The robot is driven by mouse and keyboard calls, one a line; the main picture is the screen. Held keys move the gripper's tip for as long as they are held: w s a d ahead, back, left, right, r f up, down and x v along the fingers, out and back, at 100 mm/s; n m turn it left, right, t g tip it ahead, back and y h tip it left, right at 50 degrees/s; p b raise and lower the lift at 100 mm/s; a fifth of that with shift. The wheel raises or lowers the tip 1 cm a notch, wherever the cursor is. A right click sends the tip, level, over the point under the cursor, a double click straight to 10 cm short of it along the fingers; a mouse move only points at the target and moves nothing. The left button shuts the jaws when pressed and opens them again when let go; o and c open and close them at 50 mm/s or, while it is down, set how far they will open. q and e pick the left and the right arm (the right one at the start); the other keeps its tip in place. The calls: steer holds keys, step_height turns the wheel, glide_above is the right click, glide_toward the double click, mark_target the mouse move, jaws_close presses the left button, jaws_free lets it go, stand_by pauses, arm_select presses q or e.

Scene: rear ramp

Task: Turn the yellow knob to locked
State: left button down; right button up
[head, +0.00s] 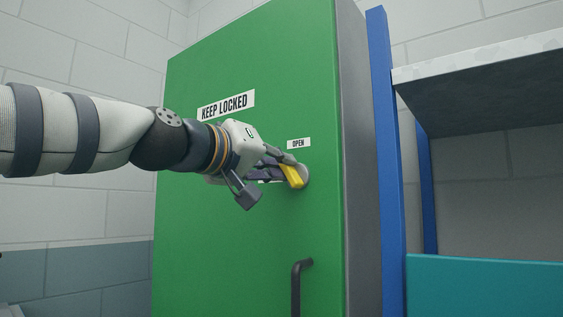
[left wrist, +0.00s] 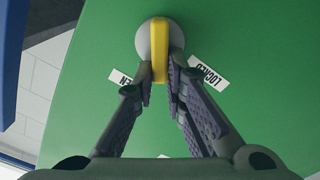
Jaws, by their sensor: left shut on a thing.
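The yellow knob (head: 292,176) is a bar on a round grey base, on the face of a green cabinet door (head: 240,240). In the left wrist view the knob (left wrist: 161,50) stands between my two fingertips, its bar running down between the labels. An "OPEN" label (head: 299,143) sits just above the knob in the head view; in the wrist view a finger partly covers it. A "LOCKED" label (left wrist: 208,73) shows right of the knob in the wrist view. My left gripper (head: 285,170) is shut on the knob. My right gripper is not in view.
A "KEEP LOCKED" sign (head: 226,106) is on the door above my left wrist. A dark handle (head: 298,285) sticks out below the knob. A blue-post shelf (head: 480,78) with a teal panel (head: 480,290) stands at the right.

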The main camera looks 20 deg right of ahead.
arm_select(q)
steer(key=n, duration=0.3)
steer(key=f+n, duration=0.1)
steer(key=n, duration=0.3)
steer(key=f+n, duration=0.1)
steer(key=n, duration=0.2)
steer(key=shift+w+a+n, duration=0.3)
steer(key=shift+w+n, duration=0.1)
stand_by(0.3)
steer(key=c, duration=1.6)
jaws_free()
steer(key=shift+c, duration=0.2)
steer(key=v, duration=1.2)
